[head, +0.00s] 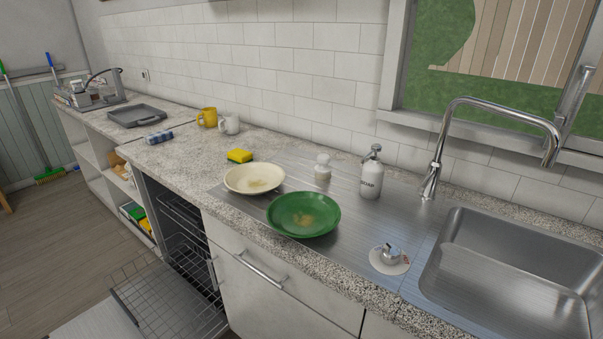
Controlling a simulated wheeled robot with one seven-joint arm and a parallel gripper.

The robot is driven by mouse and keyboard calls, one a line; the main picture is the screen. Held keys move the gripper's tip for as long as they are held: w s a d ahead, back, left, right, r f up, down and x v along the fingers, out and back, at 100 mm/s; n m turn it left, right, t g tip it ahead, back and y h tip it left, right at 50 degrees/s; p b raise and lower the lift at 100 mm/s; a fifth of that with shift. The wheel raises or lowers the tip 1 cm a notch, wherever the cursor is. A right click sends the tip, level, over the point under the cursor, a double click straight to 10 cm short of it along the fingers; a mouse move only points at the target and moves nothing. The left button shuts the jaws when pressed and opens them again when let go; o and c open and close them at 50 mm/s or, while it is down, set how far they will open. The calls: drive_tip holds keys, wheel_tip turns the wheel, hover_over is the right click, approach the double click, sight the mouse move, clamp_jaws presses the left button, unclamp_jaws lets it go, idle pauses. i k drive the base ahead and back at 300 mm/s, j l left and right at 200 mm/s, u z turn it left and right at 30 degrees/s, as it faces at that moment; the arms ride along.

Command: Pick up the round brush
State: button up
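A small white object with a rounded knob on top (323,166) stands upright on the steel drainboard, between the cream plate (254,179) and the soap dispenser (370,175). It looks like the round brush, but it is too small to be certain. Nothing touches it. My gripper is not in view.
A green plate (304,215) lies in front of the white object, both plates soiled. A round disc with a metal knob (390,256) sits beside the sink (510,285). A yellow sponge (240,155) and two mugs stand left. The open dishwasher (175,290) blocks the floor.

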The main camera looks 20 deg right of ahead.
sight(322, 171)
drive_tip(key=i+j+z, duration=0.15)
drive_tip(key=z, duration=0.35)
drive_tip(key=i+j+z, duration=0.1)
drive_tip(key=j+z, duration=0.25)
drive_tip(key=z, duration=0.15)
drive_tip(key=j+z, duration=0.25)
drive_tip(key=z, duration=0.2)
